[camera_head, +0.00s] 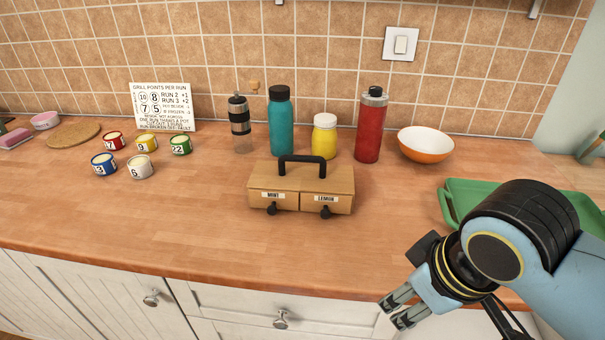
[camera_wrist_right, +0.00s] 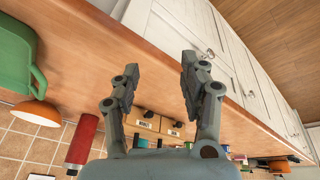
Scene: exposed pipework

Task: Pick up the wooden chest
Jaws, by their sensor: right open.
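The wooden chest (camera_head: 300,187) stands on the middle of the wooden counter. It has a black top handle (camera_head: 302,160), two front drawers labelled MINT and LEMON, and dark knobs. My right gripper (camera_head: 398,309) is in front of the counter's edge, to the right of the chest and apart from it. Its fingers are spread and hold nothing. In the right wrist view the open fingers (camera_wrist_right: 158,82) frame the counter edge, and the chest (camera_wrist_right: 155,124) shows beyond them, partly hidden. My left gripper is not in view.
Behind the chest stand a shaker (camera_head: 240,123), a teal bottle (camera_head: 281,120), a yellow jar (camera_head: 324,136) and a red bottle (camera_head: 370,125). An orange bowl (camera_head: 426,145) and green tray (camera_head: 447,207) lie right. Several numbered cans (camera_head: 140,166) stand left. The counter before the chest is clear.

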